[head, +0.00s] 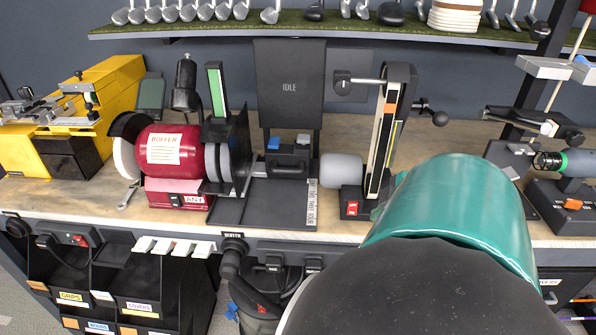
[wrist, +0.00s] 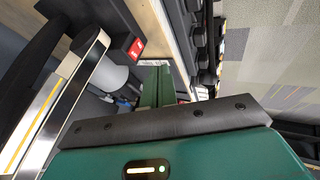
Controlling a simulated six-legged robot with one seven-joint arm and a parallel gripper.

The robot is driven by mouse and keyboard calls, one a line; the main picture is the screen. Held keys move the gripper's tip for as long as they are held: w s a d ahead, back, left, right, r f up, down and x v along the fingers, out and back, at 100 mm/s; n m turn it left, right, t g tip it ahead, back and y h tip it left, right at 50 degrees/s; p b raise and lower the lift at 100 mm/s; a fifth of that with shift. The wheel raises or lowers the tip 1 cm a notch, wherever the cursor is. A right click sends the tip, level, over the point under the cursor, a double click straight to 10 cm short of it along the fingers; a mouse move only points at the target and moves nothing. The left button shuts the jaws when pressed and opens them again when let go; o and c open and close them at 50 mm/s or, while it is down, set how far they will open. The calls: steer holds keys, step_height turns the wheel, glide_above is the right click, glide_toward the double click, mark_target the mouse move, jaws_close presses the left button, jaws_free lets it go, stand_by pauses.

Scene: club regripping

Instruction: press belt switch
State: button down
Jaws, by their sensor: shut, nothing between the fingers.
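The belt grinder (head: 388,125) stands on the bench right of the display, with a tall upright belt and a pale grey drum (head: 341,170). The belt switch (head: 352,208) is a small red switch on the front of its black base. In the wrist view the red switch (wrist: 136,48) shows upper left of my fingers, and the belt (wrist: 58,98) runs along the left. My gripper (wrist: 156,70) is shut and empty, its green fingers apart from the switch in the picture; the exact gap is unclear. In the head view my arm hides the gripper.
A red buffer (head: 170,150) with its own switch stands left of the grinder. A dark display reading IDLE (head: 289,87) stands behind a black tray (head: 265,205). A yellow machine (head: 105,85) is far left. Black bins (head: 140,290) hang below the bench edge.

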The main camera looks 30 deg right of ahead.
steer(key=shift+w+d+f, duration=0.3)
steer(key=shift+w+f, duration=1.1)
steer(key=shift+f, duration=0.05)
steer(key=shift+w+d+f, duration=0.25)
steer(key=shift+w+f, duration=1.2)
steer(key=shift+w+d+f, duration=0.3)
steer(key=shift+w+f, duration=1.1)
steer(key=shift+f, duration=0.05)
steer(key=shift+w+d+f, duration=0.1)
steer(key=shift+w+d, duration=0.05)
steer(key=shift+w, duration=0.05)
